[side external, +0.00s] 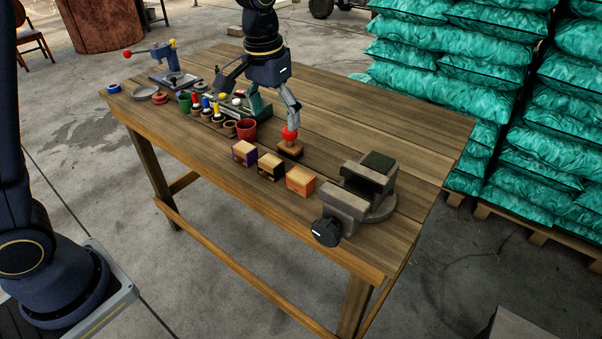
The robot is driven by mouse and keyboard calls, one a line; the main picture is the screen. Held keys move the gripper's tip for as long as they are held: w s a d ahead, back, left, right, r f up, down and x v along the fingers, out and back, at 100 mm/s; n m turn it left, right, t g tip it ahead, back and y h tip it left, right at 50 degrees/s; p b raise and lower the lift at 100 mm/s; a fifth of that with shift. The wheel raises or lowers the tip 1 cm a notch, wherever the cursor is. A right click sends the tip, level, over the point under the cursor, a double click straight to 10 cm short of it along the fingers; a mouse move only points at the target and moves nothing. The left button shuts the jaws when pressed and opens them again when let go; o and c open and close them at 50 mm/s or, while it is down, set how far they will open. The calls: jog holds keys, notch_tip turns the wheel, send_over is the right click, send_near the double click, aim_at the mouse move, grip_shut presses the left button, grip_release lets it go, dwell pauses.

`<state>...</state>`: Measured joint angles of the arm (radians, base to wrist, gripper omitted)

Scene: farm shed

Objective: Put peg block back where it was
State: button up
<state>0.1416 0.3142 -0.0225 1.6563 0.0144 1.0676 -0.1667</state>
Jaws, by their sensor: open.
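One finger reaches left over the cluster of small items. Nothing shows held between the fingers.
Purple (245,153), black (270,167) and orange (300,181) blocks stand along the table's front. A grey vise (345,208) is at right. A red pot (246,130), small pots and pegs crowd the left. The table's back right (400,125) is clear.

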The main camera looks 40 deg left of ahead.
jog(key=s+a+r+t, duration=0.1)
jog(key=s+a+r, duration=0.15)
jog(key=s, duration=0.35)
jog(key=s+a+r+t, duration=0.2)
jog(key=s+r, duration=0.2)
jog(key=s, duration=0.3)
jog(key=s+a+f+t, duration=0.1)
jog(key=s+a+f, duration=0.1)
jog(key=s, duration=0.7)
jog(key=shift+s+a, duration=0.15)
jog(key=shift+s, duration=0.25)
